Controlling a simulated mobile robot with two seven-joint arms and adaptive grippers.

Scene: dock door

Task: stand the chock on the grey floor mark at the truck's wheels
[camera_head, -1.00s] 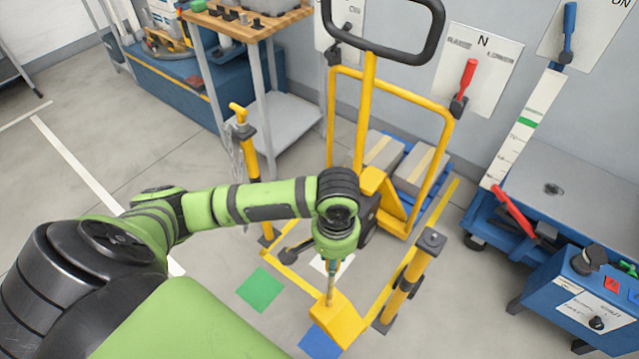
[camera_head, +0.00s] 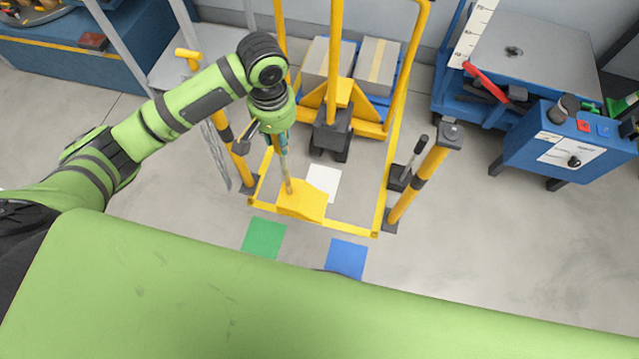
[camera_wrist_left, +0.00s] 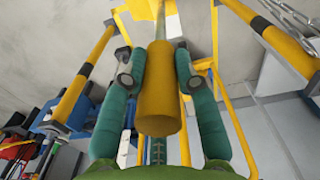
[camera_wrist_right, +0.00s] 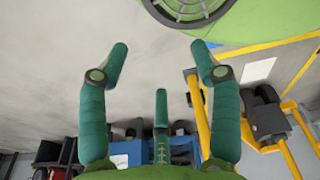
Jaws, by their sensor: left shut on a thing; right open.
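The chock is a yellow block (camera_head: 302,202) on the lower end of a thin upright rod. My left gripper (camera_head: 284,138) is shut on its yellow handle (camera_wrist_left: 160,95). In the head view the block overlaps the front bar of a yellow floor frame, just in front of a pale mark (camera_head: 322,182); I cannot tell whether it touches the floor. The truck (camera_head: 340,95) stands behind, its dark wheels (camera_head: 330,146) beyond the pale mark. A green mark (camera_head: 264,238) and a blue mark (camera_head: 346,258) lie nearer. My right gripper (camera_wrist_right: 160,55) is open and empty.
Yellow posts stand at left (camera_head: 240,165) and right (camera_head: 420,180) of the floor frame (camera_head: 340,226). A black lever (camera_head: 405,175) is by the right post. A blue control box (camera_head: 570,145) and lift table (camera_head: 525,50) are at right. Floor at lower right is clear.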

